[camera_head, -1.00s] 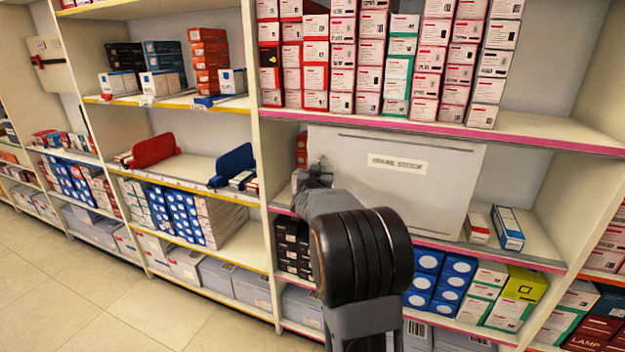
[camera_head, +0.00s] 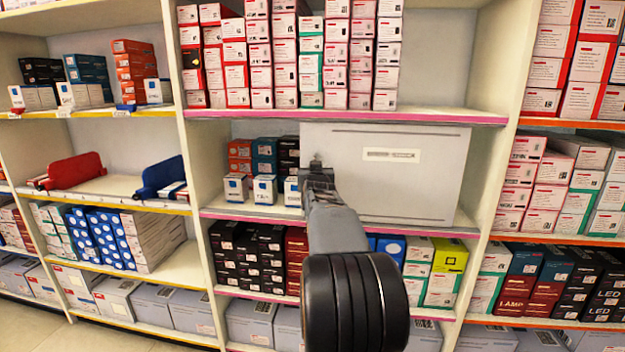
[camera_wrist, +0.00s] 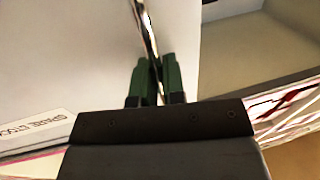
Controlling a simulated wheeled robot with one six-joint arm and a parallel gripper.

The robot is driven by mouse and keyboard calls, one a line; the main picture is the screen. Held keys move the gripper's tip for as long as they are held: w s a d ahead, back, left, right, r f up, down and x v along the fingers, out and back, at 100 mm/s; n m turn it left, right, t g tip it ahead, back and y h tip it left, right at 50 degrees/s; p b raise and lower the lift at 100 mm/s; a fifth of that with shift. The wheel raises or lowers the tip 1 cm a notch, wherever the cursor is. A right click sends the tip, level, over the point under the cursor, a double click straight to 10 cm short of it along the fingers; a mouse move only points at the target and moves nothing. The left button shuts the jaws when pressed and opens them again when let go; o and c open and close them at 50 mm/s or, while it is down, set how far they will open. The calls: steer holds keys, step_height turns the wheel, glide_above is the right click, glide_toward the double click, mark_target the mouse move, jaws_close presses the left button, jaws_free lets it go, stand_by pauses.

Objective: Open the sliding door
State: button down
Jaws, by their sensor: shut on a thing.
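The sliding door is a flat grey panel (camera_head: 385,190) with a white label, in the middle bay under the pink-edged shelf. It covers the right part of this compartment. The left part is open and shows boxes inside. My gripper (camera_head: 317,175) is at the door's left edge. In the wrist view, the green fingers of my gripper (camera_wrist: 154,82) are shut around a thin shiny metal handle (camera_wrist: 143,20) on the grey door (camera_wrist: 65,60). The lower end of the handle is hidden between the fingers.
Orange, teal and black boxes (camera_head: 262,155) stand in the uncovered compartment, with small white-blue boxes (camera_head: 264,190) in front. Stacked boxes fill the shelves above and below. A bay with red-white boxes (camera_head: 570,185) is at the right. Floor shows at the lower left.

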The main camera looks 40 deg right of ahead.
steer(key=shift+s+d, duration=0.1)
steer(key=c, duration=1.2)
jaws_free()
steer(key=shift+c, duration=0.2)
steer(key=v, duration=1.3)
steer(key=shift+s+a+p, duration=0.25)
steer(key=shift+p, duration=0.1)
steer(key=s+a+r+n+g+y+p, duration=0.25)
steer(key=a+y+p, duration=0.25)
steer(key=a+p, duration=0.65)
steer(key=s+a+r+n+g+y+p, duration=0.1)
steer(key=a+n+g+y+p, duration=0.3)
steer(key=a+p, duration=0.7)
steer(key=s+a+r+n+g+y+p, duration=0.1)
steer(key=s+a+g+y+p, duration=0.1)
steer(key=s+a+p, duration=0.3)
steer(key=s+a+g, duration=0.1)
steer(key=s+a, duration=0.1)
steer(key=s, duration=0.1)
steer(key=shift+s+g+y, duration=0.15)
steer(key=shift+g+y, duration=0.15)
steer(key=shift+g, duration=0.05)
